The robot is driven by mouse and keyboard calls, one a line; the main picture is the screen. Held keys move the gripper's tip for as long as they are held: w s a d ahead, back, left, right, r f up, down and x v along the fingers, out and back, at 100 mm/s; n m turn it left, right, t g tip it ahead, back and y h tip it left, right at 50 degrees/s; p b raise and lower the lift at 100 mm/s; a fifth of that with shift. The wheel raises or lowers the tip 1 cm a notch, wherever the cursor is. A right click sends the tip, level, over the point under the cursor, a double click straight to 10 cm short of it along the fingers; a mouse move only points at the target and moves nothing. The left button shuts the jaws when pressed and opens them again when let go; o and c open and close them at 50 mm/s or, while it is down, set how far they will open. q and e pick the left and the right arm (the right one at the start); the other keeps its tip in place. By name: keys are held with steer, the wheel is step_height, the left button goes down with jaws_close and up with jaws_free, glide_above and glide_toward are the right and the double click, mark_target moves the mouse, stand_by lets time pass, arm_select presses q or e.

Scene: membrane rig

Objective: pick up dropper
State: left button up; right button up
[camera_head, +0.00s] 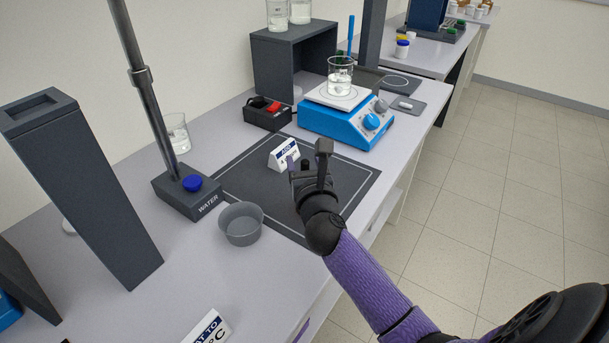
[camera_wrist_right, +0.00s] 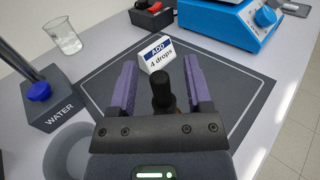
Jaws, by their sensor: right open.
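The dropper (camera_wrist_right: 162,88) shows in the right wrist view as a dark, upright, rounded top between the two purple fingers of my right gripper (camera_wrist_right: 161,64). Gaps show on both sides of it, so the fingers are apart and around it, not closed on it. Its lower part is hidden by the gripper body. In the head view my right gripper (camera_head: 307,166) is over the dark mat (camera_head: 248,173), just in front of the white "ADD 4 drops" sign (camera_head: 284,154). The sign also shows in the wrist view (camera_wrist_right: 158,55). My left gripper is not in view.
A grey cup (camera_head: 241,224) and the WATER stand (camera_head: 188,193) with a blue knob are left of the mat. A beaker (camera_head: 340,76) sits on the blue stirrer (camera_head: 346,124) behind it. A black box (camera_head: 267,118) is beside the stirrer. The mat's left part is clear.

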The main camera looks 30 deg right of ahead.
steer(key=c, duration=0.7)
step_height(320, 180, up, 10)
steer(key=p, duration=0.6)
steer(key=shift+r+p, duration=0.15)
steer(key=shift+p, duration=0.2)
